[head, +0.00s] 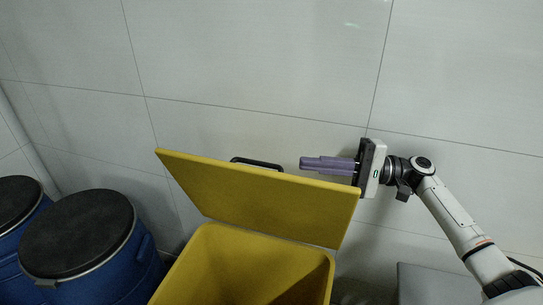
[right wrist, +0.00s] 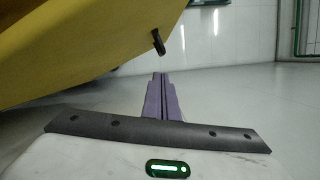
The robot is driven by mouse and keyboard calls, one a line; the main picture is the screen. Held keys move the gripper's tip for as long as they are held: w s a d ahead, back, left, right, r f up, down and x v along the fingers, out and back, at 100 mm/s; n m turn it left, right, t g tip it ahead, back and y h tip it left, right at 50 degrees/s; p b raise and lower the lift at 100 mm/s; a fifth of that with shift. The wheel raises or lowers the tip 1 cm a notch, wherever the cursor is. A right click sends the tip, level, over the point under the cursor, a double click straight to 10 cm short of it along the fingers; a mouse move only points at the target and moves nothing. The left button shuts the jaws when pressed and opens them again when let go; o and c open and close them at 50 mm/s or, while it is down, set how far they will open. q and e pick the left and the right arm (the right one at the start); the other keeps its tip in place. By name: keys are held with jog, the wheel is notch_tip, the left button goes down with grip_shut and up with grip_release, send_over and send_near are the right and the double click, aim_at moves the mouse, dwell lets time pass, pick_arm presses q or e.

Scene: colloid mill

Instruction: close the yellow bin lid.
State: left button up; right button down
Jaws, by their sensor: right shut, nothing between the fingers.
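The yellow bin (head: 215,262) stands at the bottom centre of the head view with its mouth uncovered. Its yellow lid (head: 262,200) is raised and tilted up above the bin, with a black handle (head: 257,163) at its far top edge. My right gripper (head: 303,164) is shut and empty, behind and above the lid's upper right part, pointing left toward the handle. In the right wrist view the shut purple fingers (right wrist: 161,78) lie below the yellow lid (right wrist: 70,45), and the black handle (right wrist: 158,41) hangs just above the fingertips. My left gripper is not in view.
Two blue drums with black lids (head: 77,233) stand to the left of the bin. A grey tiled wall (head: 250,70) is behind. A grey box-like object (head: 425,284) is at the lower right. The space above the lid is free.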

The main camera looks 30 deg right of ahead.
jog(key=x, duration=0.9)
jog(key=shift+p, duration=0.4)
jog(key=shift+s+a+r, duration=0.1)
jog(key=shift+a+r, duration=0.05)
